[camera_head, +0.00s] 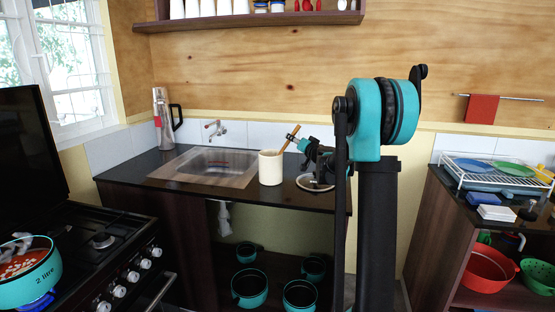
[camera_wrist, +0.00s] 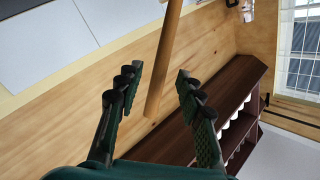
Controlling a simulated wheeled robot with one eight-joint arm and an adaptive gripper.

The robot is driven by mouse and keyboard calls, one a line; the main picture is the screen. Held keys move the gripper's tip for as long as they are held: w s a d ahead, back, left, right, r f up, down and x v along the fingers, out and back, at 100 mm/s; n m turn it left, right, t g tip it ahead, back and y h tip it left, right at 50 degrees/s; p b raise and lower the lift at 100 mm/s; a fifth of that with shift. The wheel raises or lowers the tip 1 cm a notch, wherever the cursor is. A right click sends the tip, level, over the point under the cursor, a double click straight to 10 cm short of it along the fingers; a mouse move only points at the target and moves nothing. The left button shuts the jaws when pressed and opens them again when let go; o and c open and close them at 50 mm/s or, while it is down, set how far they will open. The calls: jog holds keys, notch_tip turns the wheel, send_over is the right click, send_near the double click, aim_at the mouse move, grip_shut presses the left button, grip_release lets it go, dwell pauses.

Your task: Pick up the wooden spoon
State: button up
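The wooden spoon (camera_head: 290,138) stands tilted in a cream cylindrical holder (camera_head: 270,168) on the dark counter, its handle leaning up to the right. My gripper (camera_head: 296,139) is at the upper part of the handle, above and to the right of the holder. In the wrist view, the spoon handle (camera_wrist: 163,62) reaches down from the top edge, and its end lies between the two open fingers of my gripper (camera_wrist: 158,80). Clear gaps show on both sides of the handle. The spoon's lower end is hidden inside the holder.
A sink (camera_head: 213,165) lies left of the holder, and a metal flask (camera_head: 163,118) stands behind it. A round plate-like item (camera_head: 314,183) is right of the holder, under my arm. A shelf (camera_head: 250,20) hangs above. A stove (camera_head: 100,241) with a pot (camera_head: 28,275) is at left.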

jog(key=x, duration=0.3)
jog(key=shift+w, duration=0.2)
jog(key=shift+a, duration=0.1)
grip_shut()
